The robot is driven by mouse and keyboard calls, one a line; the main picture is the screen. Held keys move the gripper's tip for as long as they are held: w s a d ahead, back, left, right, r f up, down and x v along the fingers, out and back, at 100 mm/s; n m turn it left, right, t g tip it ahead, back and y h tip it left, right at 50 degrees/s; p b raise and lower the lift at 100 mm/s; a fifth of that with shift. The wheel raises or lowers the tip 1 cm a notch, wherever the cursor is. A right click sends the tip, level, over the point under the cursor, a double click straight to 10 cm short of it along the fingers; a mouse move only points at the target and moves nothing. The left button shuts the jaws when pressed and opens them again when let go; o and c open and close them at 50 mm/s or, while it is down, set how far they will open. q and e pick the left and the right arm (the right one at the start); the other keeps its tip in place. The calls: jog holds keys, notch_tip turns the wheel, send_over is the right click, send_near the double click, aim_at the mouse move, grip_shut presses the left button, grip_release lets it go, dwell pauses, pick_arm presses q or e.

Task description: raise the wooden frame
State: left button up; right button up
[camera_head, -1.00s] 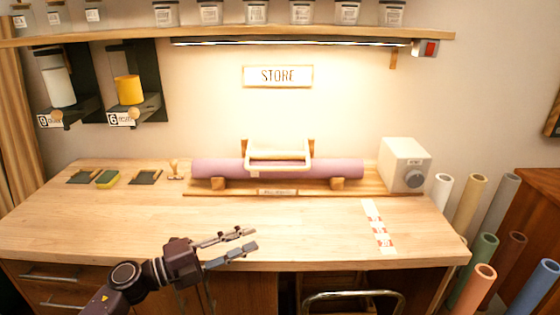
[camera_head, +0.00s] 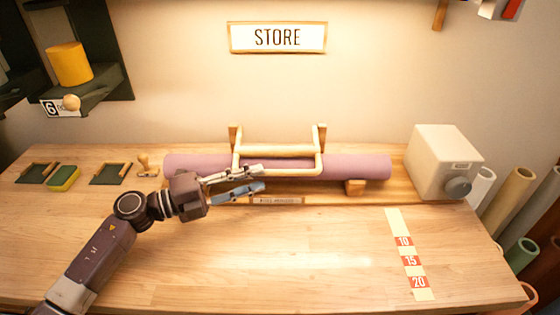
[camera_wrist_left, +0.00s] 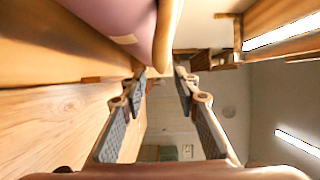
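The wooden frame (camera_head: 321,150) is a pale, U-shaped bar at the back of the table, set in front of and over a purple roll (camera_head: 355,167). Its front bar lies low against the roll. My left gripper (camera_head: 263,178) is at the lower left corner of the frame, its fingers pointing right. In the left wrist view, the gripper's fingers (camera_wrist_left: 159,72) are apart with nothing held between them. The frame's pale bar (camera_wrist_left: 165,38) shows just beyond the tips, beside the purple roll (camera_wrist_left: 120,20). Whether a fingertip touches the frame cannot be told. My right gripper is not in view.
A white box with a knob (camera_head: 443,160) stands at the right of the roll. A numbered strip (camera_head: 411,262) lies at the front right. Small trays (camera_head: 110,174) and a wooden stamp (camera_head: 144,165) lie at the left. The middle of the table is clear.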

aim_at(272, 175)
pick_arm(q)
jog(key=x, duration=0.2)
jog(key=p+x, duration=0.1)
jog(key=x, duration=0.1)
jog(key=shift+s+d+r, duration=0.2)
jog(key=shift+s+r, duration=0.05)
jog(key=shift+r, duration=0.1)
jog(key=shift+f+p+x, duration=0.1)
jog(key=shift+p+x, duration=0.05)
jog(key=shift+x, duration=0.55)
jog(key=shift+f+p+x, duration=0.15)
jog(key=shift+x, duration=0.55)
jog(key=shift+w, duration=0.15)
jog(key=shift+c, duration=0.6)
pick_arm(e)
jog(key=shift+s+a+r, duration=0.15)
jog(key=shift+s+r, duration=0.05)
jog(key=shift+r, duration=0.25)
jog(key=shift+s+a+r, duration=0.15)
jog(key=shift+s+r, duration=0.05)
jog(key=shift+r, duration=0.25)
pick_arm(q)
grip_shut()
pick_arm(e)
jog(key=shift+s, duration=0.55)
